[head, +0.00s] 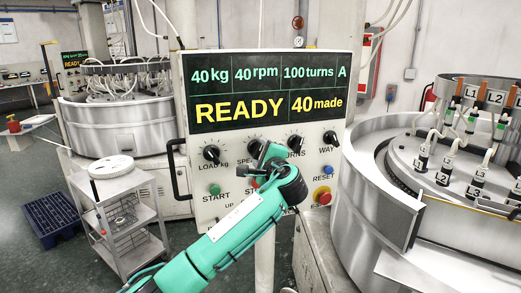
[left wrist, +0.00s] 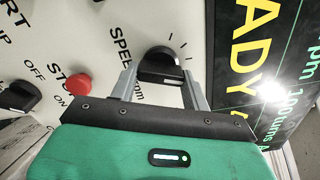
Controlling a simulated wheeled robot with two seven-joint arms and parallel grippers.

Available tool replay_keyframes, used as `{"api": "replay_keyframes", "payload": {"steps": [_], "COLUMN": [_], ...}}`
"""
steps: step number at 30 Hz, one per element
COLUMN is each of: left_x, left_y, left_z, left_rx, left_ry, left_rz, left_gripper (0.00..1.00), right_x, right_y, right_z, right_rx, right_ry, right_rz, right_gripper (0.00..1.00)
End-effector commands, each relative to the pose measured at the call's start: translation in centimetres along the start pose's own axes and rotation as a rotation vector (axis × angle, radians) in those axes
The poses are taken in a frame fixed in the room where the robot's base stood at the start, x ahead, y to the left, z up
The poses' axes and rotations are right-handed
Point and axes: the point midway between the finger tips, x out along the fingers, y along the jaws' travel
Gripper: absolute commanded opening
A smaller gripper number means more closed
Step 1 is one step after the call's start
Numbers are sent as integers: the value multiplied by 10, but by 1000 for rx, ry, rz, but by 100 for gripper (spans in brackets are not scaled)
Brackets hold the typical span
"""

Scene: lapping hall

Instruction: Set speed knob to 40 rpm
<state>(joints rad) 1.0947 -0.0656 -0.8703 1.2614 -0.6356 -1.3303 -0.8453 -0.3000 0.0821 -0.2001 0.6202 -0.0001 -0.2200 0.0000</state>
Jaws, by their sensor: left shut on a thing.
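The panel's screen (head: 268,91) reads 40 kg, 40 rpm, 100 turns, A, with READY and 40 made below. The black speed knob (head: 254,147) sits under the screen, partly hidden by my left gripper (head: 267,155). In the left wrist view, the speed knob (left wrist: 160,65) is between the two grey fingers of my left gripper (left wrist: 161,82), which is shut on it. Part of the word SPEED shows beside it. My right gripper is not in view.
The load knob (head: 211,154), turns knob (head: 295,143) and way knob (head: 329,138) flank the speed knob. The green start button (head: 214,190) is below left. A red button shows near the gripper in the left wrist view (left wrist: 79,85). A lapping machine (head: 400,200) stands right.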

Motion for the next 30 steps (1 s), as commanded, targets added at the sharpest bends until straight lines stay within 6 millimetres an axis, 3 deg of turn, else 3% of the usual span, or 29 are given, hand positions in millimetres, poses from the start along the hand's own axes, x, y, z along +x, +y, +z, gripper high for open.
{"api": "replay_keyframes", "payload": {"steps": [10,25,26,28,30], "left_x": [0,0,0,0,0], "left_y": [2,3,3,3,2], "left_z": [-1,-2,-2,-2,-1], "left_rx": [122,137,137,137,136], "left_ry": [2,2,2,2,2], "left_rz": [3,3,3,3,2], "left_gripper": [24,24,51,65,69], "right_x": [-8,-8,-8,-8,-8], "right_y": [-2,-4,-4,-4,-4], "right_z": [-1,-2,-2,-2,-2], "right_rx": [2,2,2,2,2], "right_ry": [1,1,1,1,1], "right_rz": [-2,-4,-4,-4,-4], "right_gripper": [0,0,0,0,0]}}
